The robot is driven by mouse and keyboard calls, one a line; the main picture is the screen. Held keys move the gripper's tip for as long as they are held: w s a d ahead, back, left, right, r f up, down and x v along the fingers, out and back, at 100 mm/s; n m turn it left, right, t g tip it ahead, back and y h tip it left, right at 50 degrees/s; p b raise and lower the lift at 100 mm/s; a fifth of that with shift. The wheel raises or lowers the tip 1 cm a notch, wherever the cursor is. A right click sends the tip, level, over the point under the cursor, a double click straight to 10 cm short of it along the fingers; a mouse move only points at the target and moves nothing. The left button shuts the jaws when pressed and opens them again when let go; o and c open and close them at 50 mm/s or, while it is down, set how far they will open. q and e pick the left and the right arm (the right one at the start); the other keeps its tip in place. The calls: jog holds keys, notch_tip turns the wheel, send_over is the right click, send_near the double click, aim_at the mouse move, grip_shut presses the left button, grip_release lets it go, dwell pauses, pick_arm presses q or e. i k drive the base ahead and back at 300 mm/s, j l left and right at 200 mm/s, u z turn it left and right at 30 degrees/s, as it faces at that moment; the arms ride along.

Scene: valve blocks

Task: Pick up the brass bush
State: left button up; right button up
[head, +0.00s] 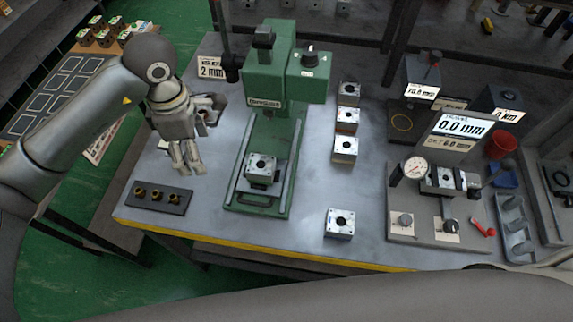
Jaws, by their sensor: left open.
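Several small brass bushes sit in a row in a dark rectangular holder (159,197) near the left front edge of the bench. The middle brass bush (155,196) stands between a left one (140,191) and a right one (174,198). My left gripper (188,170) is open, fingers pointing down, behind and slightly right of the holder. It is apart from the bushes and appears empty. My right gripper is not in view.
A green press (281,72) stands right of my left gripper, with a metal valve block (262,168) on its base. Another block (339,223) sits near the front edge, and several stand in a column behind it. A gauge station (415,171) is at the right.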

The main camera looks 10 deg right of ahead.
aim_at(155, 195)
jog(key=u, duration=1.05)
